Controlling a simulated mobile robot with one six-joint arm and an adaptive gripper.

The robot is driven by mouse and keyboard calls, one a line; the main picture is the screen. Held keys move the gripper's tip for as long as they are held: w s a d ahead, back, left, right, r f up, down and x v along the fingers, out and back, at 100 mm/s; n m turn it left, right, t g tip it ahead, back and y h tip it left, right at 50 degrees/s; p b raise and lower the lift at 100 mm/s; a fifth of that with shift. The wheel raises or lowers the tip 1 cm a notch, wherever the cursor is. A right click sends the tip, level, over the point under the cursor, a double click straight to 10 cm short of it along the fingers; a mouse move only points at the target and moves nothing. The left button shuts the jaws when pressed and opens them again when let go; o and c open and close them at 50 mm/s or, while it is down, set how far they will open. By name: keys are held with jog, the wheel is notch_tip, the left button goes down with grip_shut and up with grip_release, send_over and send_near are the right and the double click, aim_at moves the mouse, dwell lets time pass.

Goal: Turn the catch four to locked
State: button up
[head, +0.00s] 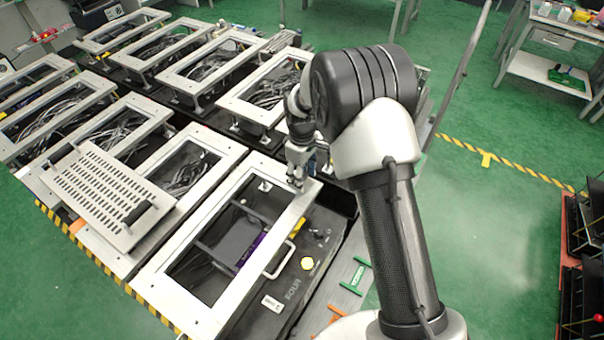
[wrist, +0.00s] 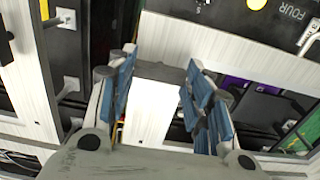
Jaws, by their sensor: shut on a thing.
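Catch four (wrist: 158,82) shows in the wrist view as a pale grey block between my blue-padded fingers. My gripper (wrist: 160,66) is shut on it, with a finger on either side. In the head view my gripper (head: 298,176) is down at the far right corner of the nearest pale frame (head: 205,210). There the catch is mostly hidden by my gripper and arm. The FOUR label (head: 292,290) is on the dark panel beside this frame, near a yellow round spot (head: 307,263). The label also shows in the wrist view (wrist: 290,13). I cannot read the catch's setting.
A silver bar handle (head: 282,262) stands up from the dark panel near the label. A perforated plate (head: 105,190) lies over the frames on the left. More open frames with cables (head: 210,65) fill the back.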

jog(key=c, duration=0.4)
jog(key=shift+o, duration=0.2)
jog(key=shift+m, duration=0.3)
jog(key=m, duration=0.3)
jog(key=shift+m, duration=0.3)
jog(key=m, duration=0.4)
jog(key=shift+p, duration=0.35)
jog(key=m, duration=0.5)
jog(key=shift+m, duration=2.3)
